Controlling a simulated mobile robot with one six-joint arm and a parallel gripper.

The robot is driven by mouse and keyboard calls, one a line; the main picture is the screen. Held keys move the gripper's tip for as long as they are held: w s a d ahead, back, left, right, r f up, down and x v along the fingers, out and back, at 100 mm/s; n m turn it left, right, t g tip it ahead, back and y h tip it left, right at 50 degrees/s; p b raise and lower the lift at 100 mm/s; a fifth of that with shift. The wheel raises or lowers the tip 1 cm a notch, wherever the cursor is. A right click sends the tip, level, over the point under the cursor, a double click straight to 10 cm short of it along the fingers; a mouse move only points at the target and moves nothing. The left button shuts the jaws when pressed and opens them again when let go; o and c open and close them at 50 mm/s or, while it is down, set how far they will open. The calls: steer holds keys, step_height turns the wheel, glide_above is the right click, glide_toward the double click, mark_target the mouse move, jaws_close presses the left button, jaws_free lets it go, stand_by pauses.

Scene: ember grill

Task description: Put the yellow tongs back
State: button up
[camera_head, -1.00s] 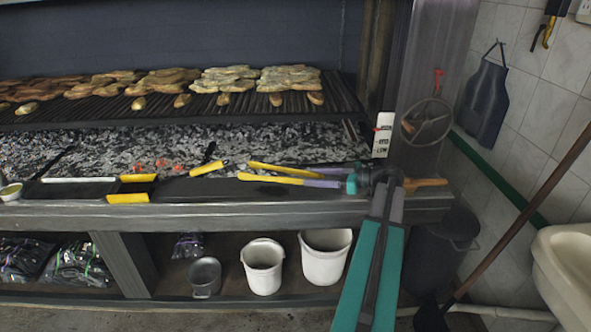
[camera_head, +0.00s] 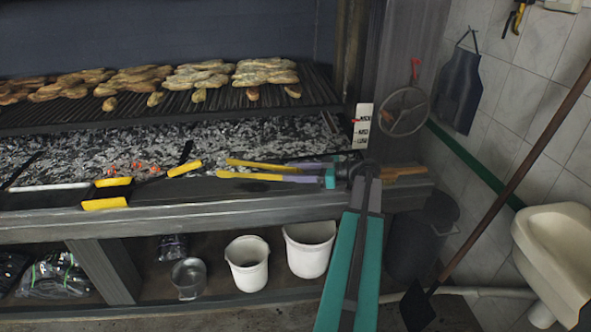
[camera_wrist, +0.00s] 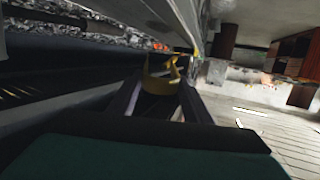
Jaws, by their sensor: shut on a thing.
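My gripper (camera_head: 310,174) is above the grill's front ledge in the head view, reaching left from my teal arm. It is shut on the yellow tongs (camera_head: 250,176), whose two long yellow arms point left over the ledge. In the wrist view the tongs (camera_wrist: 160,82) show as a yellow curved shape between the ends of my dark fingers (camera_wrist: 158,102). Exactly where the fingers grip is hard to see.
A black tray (camera_head: 65,200) with yellow ends and a yellow handle (camera_head: 184,169) lie left on the ledge (camera_head: 210,218). A wooden handle (camera_head: 408,172) is behind my arm. White buckets (camera_head: 309,250) stand below. A yellow-handled tool (camera_head: 518,18) hangs on the tiled wall. A sink (camera_head: 555,245) is at right.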

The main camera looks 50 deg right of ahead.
steer(key=shift+f+b, duration=1.15)
steer(key=shift+f, duration=2.85)
steer(key=o, duration=0.8)
steer(key=shift+s+d, duration=0.15)
steer(key=b+v, duration=0.3)
steer(key=v, duration=1)
steer(key=shift+s, duration=0.2)
steer(key=shift+s+r, duration=0.1)
